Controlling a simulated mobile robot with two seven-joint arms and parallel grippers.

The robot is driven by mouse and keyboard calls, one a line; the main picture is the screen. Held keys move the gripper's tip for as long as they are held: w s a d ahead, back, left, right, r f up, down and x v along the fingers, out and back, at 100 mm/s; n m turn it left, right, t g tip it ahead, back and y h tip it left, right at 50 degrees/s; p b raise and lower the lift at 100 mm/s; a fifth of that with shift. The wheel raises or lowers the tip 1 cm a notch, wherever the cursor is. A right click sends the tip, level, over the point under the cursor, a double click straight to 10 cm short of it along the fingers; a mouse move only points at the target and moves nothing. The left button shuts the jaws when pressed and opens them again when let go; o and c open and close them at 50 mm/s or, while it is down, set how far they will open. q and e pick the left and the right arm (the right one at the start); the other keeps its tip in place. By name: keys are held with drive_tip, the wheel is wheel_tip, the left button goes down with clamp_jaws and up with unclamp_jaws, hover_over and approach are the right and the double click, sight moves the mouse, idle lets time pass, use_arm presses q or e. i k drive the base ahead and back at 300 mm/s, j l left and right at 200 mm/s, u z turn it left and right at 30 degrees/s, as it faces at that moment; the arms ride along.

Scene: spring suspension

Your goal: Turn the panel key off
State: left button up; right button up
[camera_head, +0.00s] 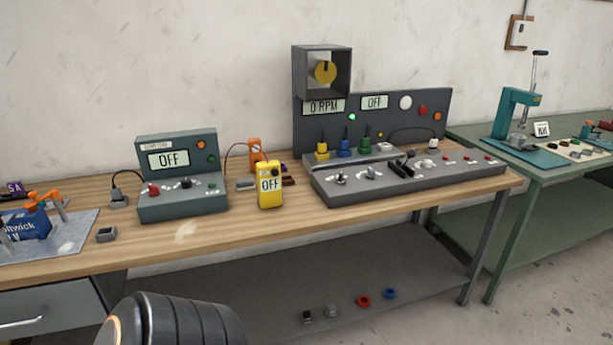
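The large dark grey panel (440,112) stands at the back right of the wooden bench, with its sloped control desk (345,192) in front. Its displays read "0 RPM" (323,107) and "OFF" (374,102). A small green light (352,117) on it glows. Two small silver controls, a left one (341,178) and a right one (371,172), sit on the desk's left part. Which of them is the key, and how it is turned, is too small to tell. Neither gripper is in view.
A teal-grey unit (182,207) reading "OFF" and a yellow meter (269,186) reading "OFF" stand left of the panel on the wooden bench (285,222). A green table (570,168) with a teal press (512,115) stands right. Several small rings lie on the lower shelf (270,300).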

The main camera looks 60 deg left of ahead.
sight(340, 180)
drive_tip(key=u, duration=1.8)
drive_tip(key=i+l+u, duration=0.3)
drive_tip(key=i+l, duration=0.35)
drive_tip(key=i+l+u, duration=0.35)
drive_tip(key=i+l, duration=0.3)
drive_tip(key=l, duration=0.15)
